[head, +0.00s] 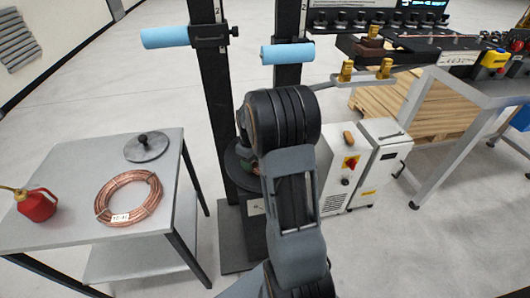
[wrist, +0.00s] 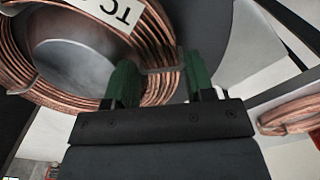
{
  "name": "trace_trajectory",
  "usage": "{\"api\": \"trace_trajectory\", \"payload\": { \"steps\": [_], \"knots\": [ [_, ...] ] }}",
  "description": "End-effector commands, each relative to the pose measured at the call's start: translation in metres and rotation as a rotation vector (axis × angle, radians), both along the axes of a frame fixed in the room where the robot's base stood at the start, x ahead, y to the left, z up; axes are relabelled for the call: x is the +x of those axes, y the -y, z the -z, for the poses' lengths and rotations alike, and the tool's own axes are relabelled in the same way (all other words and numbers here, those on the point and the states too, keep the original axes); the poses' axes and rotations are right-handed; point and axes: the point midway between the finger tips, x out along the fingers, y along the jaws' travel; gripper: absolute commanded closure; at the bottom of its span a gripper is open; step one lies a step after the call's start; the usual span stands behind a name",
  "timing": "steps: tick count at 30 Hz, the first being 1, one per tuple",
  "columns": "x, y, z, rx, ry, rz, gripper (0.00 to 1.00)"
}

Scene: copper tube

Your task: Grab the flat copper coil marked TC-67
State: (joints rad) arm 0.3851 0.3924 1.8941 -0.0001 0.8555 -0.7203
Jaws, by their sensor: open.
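In the wrist view, a flat copper coil (wrist: 62,86) lies around a grey metal hub. In the head view my arm hides most of this spot. Another copper coil (head: 128,198) lies on the left table, with a tag that seems to read TC-41. It also shows at the wrist view's right edge (wrist: 286,115).
The grey table (head: 60,160) also bears a red oil can (head: 37,205) and a dark lidded disc (head: 146,147). Two dark posts (head: 215,100) with blue rollers (head: 165,37) stand behind my arm. A white cabinet (head: 345,170) and a workbench (head: 450,85) stand to the right.

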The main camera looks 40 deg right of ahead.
Motion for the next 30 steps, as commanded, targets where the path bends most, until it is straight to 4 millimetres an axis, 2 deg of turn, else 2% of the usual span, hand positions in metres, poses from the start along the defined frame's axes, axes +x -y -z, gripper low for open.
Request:
{"api": "trace_trajectory", "payload": {
  "steps": [10, 25, 30],
  "knots": [
    [0.0000, -0.0001, 0.0060, 0.000, 0.000, 0.000, 0.52],
    [0.0001, 0.0001, 0.0055, -0.001, 0.001, 0.000, 1.00],
    [0.0002, 0.0002, 0.0054, -0.001, 0.001, 0.001, 1.00]
  ]
}}
